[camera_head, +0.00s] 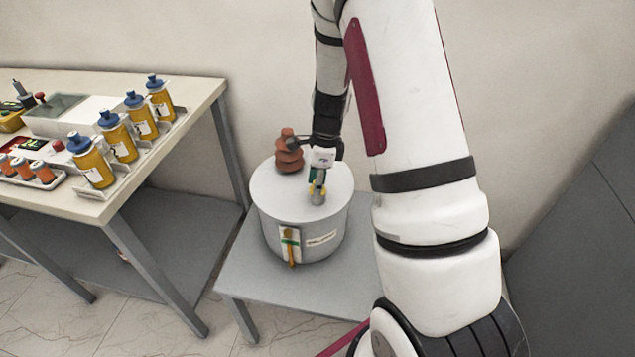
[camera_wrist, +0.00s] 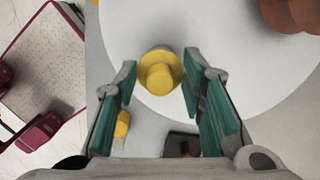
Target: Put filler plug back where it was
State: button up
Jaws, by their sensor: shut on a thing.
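The filler plug (camera_wrist: 160,74) is yellow, with a round knob on a wider collar. It sits between the two green-padded fingers of my gripper (camera_wrist: 158,80) in the wrist view. In the head view my gripper (camera_head: 317,188) points down over the front right part of the light grey tank's lid (camera_head: 280,198), shut on the plug. A small grey round piece (camera_head: 317,199) shows just below the fingertips. The filler opening is not clearly visible, and I cannot tell whether the plug touches or enters it.
A brown ribbed bushing (camera_head: 288,155) stands at the back of the lid. A label and an orange-yellow part (camera_head: 291,247) are on the tank's front. The tank stands on a grey low table (camera_head: 330,285). A workbench (camera_head: 205,100) with several yellow bottles is at left.

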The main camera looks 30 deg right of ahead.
jog(key=shift+f, duration=0.1)
jog(key=o, duration=1)
jog(key=shift+o, duration=0.2)
